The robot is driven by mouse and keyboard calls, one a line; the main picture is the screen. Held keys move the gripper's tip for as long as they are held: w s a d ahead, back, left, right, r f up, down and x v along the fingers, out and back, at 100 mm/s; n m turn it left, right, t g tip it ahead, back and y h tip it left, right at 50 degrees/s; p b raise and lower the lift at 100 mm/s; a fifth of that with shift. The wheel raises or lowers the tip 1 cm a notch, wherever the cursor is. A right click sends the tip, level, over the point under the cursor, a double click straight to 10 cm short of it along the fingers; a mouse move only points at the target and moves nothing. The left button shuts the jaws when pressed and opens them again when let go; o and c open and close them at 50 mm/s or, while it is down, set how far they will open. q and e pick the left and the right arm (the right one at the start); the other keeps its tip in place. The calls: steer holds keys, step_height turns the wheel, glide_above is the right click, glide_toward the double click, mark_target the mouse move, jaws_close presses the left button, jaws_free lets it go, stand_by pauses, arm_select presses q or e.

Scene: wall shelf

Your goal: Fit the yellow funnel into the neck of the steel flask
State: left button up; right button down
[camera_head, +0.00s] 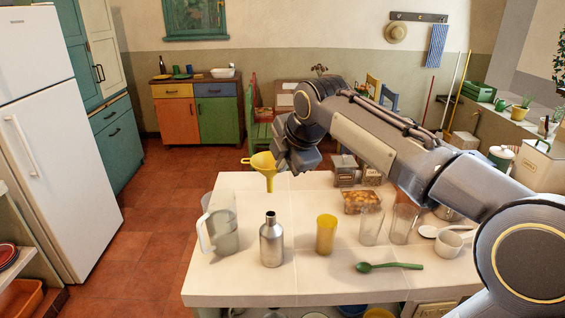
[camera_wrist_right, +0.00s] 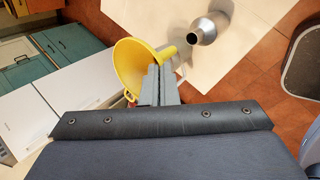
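The yellow funnel (camera_head: 263,162) is held above the table, upright with its spout pointing down. The steel flask (camera_head: 271,243) stands upright on the table with its mouth open. In the head view the spout tip shows a little above the flask's mouth, with a gap between them. My right gripper (camera_head: 282,163) is shut on the funnel at its right side. The right wrist view shows the funnel (camera_wrist_right: 133,66) at the finger ends (camera_wrist_right: 160,84) and the flask (camera_wrist_right: 210,27) beyond, apart from the spout. My left gripper is not in view.
A clear pitcher (camera_head: 222,232) stands left of the flask, and a yellow cup (camera_head: 326,234) stands to its right. Clear glasses (camera_head: 371,225), a white mug (camera_head: 448,243) and a green spoon (camera_head: 388,266) are farther right on the white table (camera_head: 240,287).

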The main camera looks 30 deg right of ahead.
step_height(320, 180, down, 6)
steer(key=b, duration=0.4)
stand_by(0.3)
steer(key=shift+s, duration=0.1)
stand_by(1.1)
steer(key=shift+f+b, duration=1.9)
steer(key=shift+f, duration=0.55)
stand_by(1.8)
steer(key=c, duration=1.6)
jaws_free()
steer(key=shift+c, duration=0.2)
steer(key=v, duration=0.8)
